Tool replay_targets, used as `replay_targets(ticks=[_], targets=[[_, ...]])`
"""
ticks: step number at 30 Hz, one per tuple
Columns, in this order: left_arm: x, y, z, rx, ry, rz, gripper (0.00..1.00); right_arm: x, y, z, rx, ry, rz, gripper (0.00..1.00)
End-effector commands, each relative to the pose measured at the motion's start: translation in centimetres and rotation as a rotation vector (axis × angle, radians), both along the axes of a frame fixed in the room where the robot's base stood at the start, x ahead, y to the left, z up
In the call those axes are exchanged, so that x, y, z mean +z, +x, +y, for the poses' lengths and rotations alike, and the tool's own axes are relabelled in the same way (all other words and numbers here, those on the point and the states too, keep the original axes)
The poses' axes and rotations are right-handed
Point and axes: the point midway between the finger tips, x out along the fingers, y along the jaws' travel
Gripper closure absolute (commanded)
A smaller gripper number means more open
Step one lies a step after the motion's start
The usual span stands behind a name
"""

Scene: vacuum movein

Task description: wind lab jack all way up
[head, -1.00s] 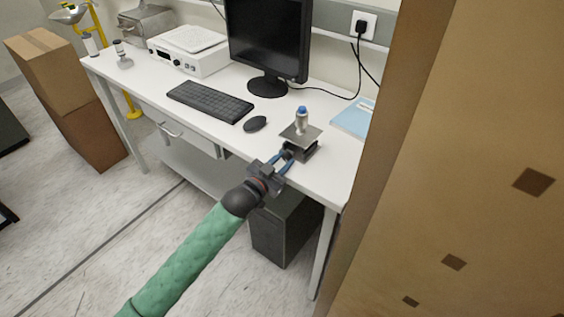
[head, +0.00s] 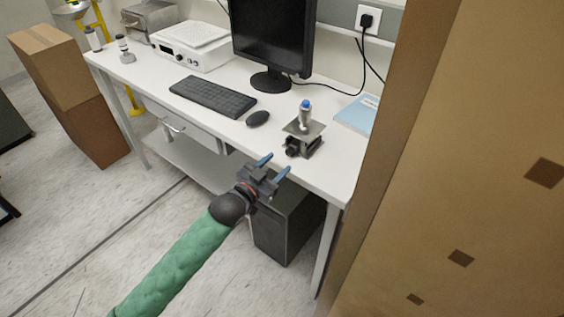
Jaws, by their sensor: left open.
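The lab jack (head: 304,141) stands on the white desk near its front edge, with a flat grey top plate and a dark knob (head: 291,152) facing the front left. A small vial with a blue cap (head: 305,113) stands upright on the plate. The plate sits a short way above the jack's base. My left gripper (head: 277,166) is open and empty, its two blue fingers apart. It is in front of the desk edge, below and left of the knob, and not touching it. My right gripper is not in view.
A mouse (head: 258,118), keyboard (head: 212,96) and monitor (head: 272,35) are left of and behind the jack. A blue booklet (head: 357,114) lies to its right. A tall brown cardboard surface (head: 460,160) blocks the right side. A dark computer case (head: 288,228) stands under the desk.

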Motion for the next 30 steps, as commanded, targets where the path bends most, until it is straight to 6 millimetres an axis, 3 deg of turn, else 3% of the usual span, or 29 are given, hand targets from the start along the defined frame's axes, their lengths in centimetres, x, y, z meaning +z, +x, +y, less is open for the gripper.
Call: replay_targets(ticks=[10, 26, 30], targets=[[0.0, -2.4, 1.8, 0.0, 0.0, 0.0, 0.51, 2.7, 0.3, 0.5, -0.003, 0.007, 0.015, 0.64], [0.0, -2.5, 1.8, 0.0, 0.004, 0.0, 0.51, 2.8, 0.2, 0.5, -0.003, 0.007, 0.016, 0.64], [-1.2, -2.3, 2.2, 0.02, 0.051, 0.046, 0.51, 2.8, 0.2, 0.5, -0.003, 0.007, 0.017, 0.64]])
